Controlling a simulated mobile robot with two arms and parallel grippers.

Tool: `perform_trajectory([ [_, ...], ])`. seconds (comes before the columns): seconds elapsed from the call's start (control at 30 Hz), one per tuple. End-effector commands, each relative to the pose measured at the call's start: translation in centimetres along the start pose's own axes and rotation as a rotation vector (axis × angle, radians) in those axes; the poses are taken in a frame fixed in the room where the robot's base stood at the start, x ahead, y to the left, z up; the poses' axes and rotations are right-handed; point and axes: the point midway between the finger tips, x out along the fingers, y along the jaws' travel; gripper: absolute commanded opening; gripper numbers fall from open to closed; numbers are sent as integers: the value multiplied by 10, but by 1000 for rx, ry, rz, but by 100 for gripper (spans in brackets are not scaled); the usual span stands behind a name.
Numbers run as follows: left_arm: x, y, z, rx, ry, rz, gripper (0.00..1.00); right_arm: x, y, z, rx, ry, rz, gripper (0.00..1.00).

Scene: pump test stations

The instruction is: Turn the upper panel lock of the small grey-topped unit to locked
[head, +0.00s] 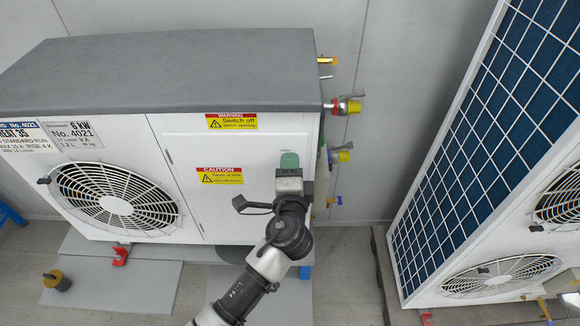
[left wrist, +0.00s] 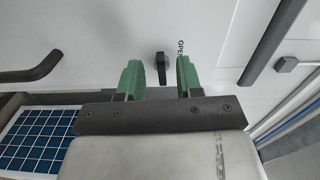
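The small grey-topped unit (head: 180,75) stands against the wall in the head view, its white front panel facing me. My left gripper (head: 289,161) is at the upper right of that panel and hides the upper lock there. In the left wrist view the lock is a small black knob (left wrist: 160,66), its bar running up and down the picture. The word OPEN (left wrist: 180,48) is printed beside it. My left gripper (left wrist: 160,78) is open, with one green finger on each side of the knob and a gap visible on both sides. My right gripper is in neither view.
Red-and-yellow valve fittings (head: 345,106) stick out at the unit's right side. A large unit with a blue finned face (head: 490,130) stands to the right, across a strip of floor. Dark bars (left wrist: 272,45) and another small black knob (left wrist: 285,65) show in the left wrist view.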

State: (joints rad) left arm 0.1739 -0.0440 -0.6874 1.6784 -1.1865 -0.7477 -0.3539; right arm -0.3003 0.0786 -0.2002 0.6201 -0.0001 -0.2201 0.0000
Motion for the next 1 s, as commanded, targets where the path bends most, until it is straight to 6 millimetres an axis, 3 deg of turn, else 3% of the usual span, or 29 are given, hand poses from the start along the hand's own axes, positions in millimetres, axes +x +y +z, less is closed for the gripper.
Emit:
perform_trajectory([
  [0.33,-10,2,0,-2,0,-1,35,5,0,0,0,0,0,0],
  [0.7,-80,4,0,-4,0,1,35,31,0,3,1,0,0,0],
  [1.0,-108,0,0,0,0,-1,35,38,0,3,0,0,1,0],
])
